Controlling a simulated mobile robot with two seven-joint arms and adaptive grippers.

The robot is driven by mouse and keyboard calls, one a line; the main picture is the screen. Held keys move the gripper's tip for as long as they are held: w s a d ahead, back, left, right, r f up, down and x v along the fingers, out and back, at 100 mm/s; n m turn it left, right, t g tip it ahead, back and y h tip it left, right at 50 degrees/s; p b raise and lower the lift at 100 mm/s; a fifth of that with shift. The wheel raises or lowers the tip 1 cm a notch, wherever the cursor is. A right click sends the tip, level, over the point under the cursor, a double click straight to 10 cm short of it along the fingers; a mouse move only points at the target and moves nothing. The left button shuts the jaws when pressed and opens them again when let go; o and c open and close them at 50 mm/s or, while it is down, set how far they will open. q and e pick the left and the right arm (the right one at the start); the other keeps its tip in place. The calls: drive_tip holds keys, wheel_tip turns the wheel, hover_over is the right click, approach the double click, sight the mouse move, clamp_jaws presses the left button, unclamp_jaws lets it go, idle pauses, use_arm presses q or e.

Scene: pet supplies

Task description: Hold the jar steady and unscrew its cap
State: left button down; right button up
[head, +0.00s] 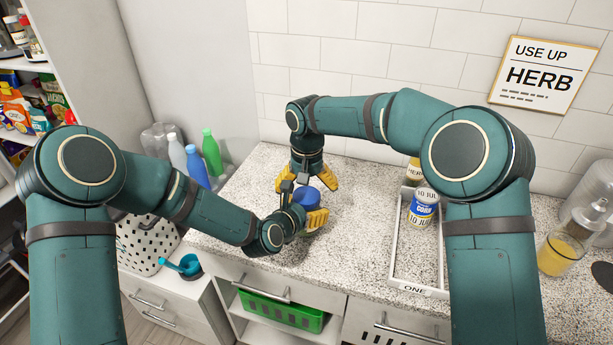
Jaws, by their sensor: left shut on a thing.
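A blue jar (305,196) stands on the speckled counter, mostly hidden by my two grippers. Its cap cannot be made out apart from the blue body. My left gripper (311,215) comes in from the left and is shut on the jar, low on its near side, with a yellow finger showing at its right. My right gripper (307,180) points down from above and behind the jar. Its yellow fingers are spread wide, one on each side above the jar, and it looks open. Whether it touches the jar cannot be told.
A white tray (396,262) marked ONE stands to the right, holding a blue-and-white can (423,207). A bottle with yellow contents (556,256) is at far right. Several bottles, one green (211,152), stand at left. The counter between jar and tray is clear.

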drive_tip(key=shift+f, duration=1.25)
drive_tip(key=c, duration=1.3)
drive_tip(key=o, duration=1.3)
drive_tip(key=shift+c, duration=0.2)
drive_tip(key=shift+r, duration=2.3)
use_arm(q)
unclamp_jaws()
